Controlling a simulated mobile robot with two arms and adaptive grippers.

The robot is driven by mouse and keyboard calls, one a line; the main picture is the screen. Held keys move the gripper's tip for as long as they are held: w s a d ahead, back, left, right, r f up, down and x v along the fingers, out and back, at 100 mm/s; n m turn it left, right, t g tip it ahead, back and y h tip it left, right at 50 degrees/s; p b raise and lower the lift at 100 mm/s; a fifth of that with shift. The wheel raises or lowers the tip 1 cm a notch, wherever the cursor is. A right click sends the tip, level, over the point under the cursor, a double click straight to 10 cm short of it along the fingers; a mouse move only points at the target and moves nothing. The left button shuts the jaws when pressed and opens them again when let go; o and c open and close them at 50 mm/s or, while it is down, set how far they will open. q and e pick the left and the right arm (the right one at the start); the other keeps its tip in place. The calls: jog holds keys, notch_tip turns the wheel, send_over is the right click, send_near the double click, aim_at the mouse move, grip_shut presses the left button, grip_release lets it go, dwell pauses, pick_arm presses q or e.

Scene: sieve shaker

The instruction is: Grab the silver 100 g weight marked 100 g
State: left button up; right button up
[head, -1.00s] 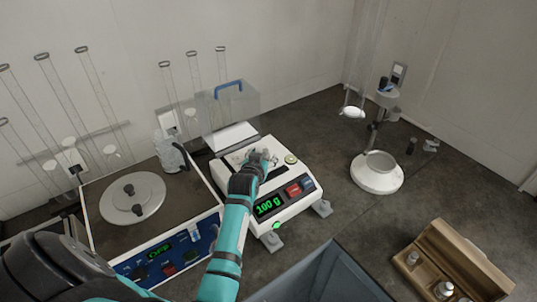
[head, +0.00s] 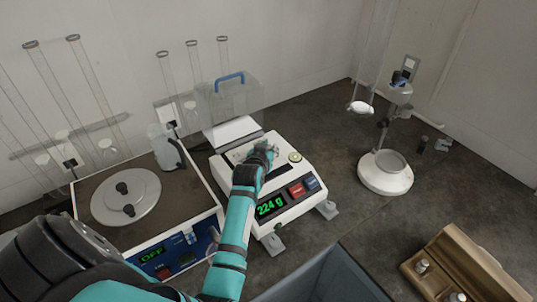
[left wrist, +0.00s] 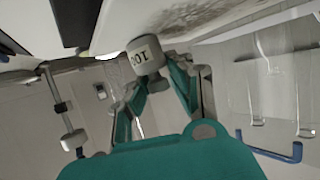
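The balance display (head: 271,206) reads 224 g. My right gripper is not in view.
A clear cover with a blue handle (head: 230,76) stands behind the balance. A wooden box (head: 470,262) with weights is front right. A white-based stand (head: 385,181) is right.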

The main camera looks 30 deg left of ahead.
pick_arm(q)
grip_shut()
jog(key=shift+r, duration=0.2)
notch_tip(320, 180, up, 9)
jog(key=shift+f+b, duration=0.15)
jog(key=shift+b, duration=0.45)
jog(key=shift+r, duration=0.45)
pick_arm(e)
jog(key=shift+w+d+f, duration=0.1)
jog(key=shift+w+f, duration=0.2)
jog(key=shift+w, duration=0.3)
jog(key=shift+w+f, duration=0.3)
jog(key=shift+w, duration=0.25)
pick_arm(q)
jog(key=shift+c, duration=0.2)
grip_release()
jog(key=o, duration=1.6)
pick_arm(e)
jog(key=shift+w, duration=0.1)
